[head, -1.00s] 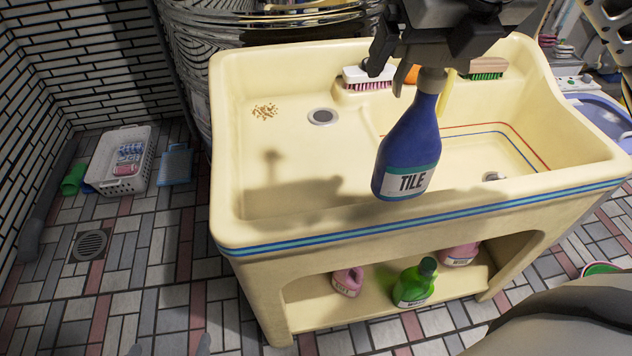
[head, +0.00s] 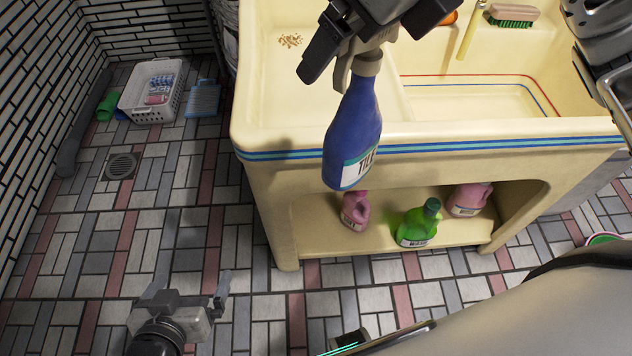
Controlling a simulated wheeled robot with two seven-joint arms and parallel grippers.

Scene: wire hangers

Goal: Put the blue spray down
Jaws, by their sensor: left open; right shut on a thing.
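The blue spray bottle (head: 353,130), with a white and teal label reading TILE, hangs roughly upright in front of the cream sink's front rim (head: 440,140). My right gripper (head: 357,58) is shut on its top, and the gripper hides most of the spray head. The bottle's base is in the air, above the tiled floor and the sink's lower shelf in the picture. My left gripper (head: 190,296) is open and empty, low over the floor at the bottom left.
The lower shelf (head: 380,240) holds a pink bottle (head: 354,210), a green bottle (head: 417,223) and another pink bottle (head: 468,199). A white basket (head: 152,92) and blue dustpan (head: 203,98) lie at the back left. The floor left of the sink is mostly clear.

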